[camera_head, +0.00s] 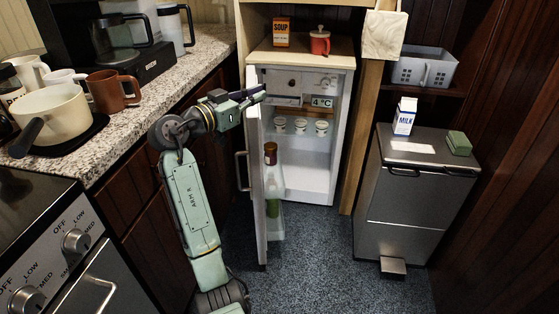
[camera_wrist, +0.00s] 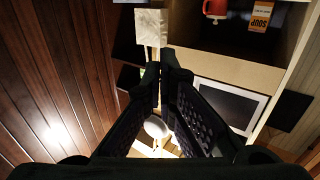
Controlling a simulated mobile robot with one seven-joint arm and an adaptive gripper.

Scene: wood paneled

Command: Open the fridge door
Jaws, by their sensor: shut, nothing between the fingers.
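The small white fridge (camera_head: 342,140) stands under a wooden shelf, and its lit inside shows. Its door (camera_head: 257,200) stands well open, swung out toward me and seen nearly edge-on. A handle (camera_head: 241,171) is on the door's outer side, at left. A bottle (camera_head: 271,170) stands in the door's inner side. My gripper (camera_head: 262,92) is at the top of the door, near its upper edge; I cannot tell if it touches. In the wrist view my gripper's dark fingers (camera_wrist: 163,62) are together and hold nothing.
Several white cups (camera_head: 300,126) stand inside the fridge. A soup box (camera_head: 282,32) and a red mug (camera_head: 320,42) are on the shelf above. A grey bin (camera_head: 408,215) stands at right, a counter (camera_head: 130,140) at left. The floor (camera_head: 320,250) before the fridge is clear.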

